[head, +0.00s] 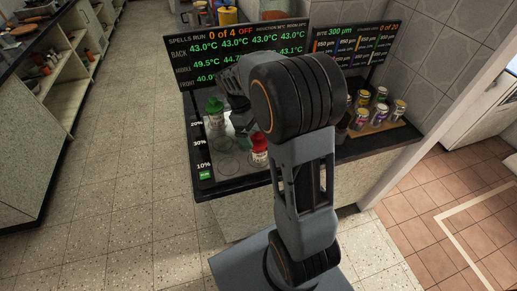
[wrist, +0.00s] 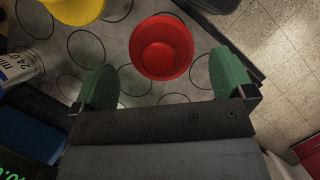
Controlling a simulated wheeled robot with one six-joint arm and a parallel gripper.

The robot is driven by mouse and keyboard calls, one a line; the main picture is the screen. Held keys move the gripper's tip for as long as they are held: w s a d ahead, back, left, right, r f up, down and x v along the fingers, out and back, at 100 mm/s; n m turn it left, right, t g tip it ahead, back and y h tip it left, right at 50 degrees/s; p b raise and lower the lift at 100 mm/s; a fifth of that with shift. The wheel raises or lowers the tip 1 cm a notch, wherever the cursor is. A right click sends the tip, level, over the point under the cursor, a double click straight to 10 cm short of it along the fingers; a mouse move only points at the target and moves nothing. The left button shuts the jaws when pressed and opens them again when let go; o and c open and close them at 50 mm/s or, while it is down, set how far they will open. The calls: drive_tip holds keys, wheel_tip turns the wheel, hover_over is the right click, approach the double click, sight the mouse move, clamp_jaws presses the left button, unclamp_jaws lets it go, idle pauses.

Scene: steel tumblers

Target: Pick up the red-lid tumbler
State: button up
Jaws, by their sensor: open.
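The red-lid tumbler (head: 260,150) stands upright near the front of the counter in the head view, partly hidden by my arm. In the wrist view its round red lid (wrist: 161,47) is seen from above, just beyond and roughly between my fingertips. My gripper (wrist: 164,76) is open, with its two green-padded fingers apart and nothing held between them. The lid does not appear to touch either finger. In the head view my gripper is mostly hidden behind the arm.
A green-lid tumbler (head: 214,112) stands farther back on the circle-marked mat. A yellow round thing (wrist: 75,8) and a white labelled container (wrist: 18,66) show in the wrist view. Several cans (head: 379,113) stand at the right. Display panels rise behind.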

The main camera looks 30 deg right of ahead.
sight(259, 141)
drive_tip(key=shift+x, duration=2.1)
drive_tip(key=shift+a, duration=0.1)
drive_tip(key=shift+c, duration=0.4)
drive_tip(key=c, duration=1)
drive_tip(key=shift+r, duration=0.1)
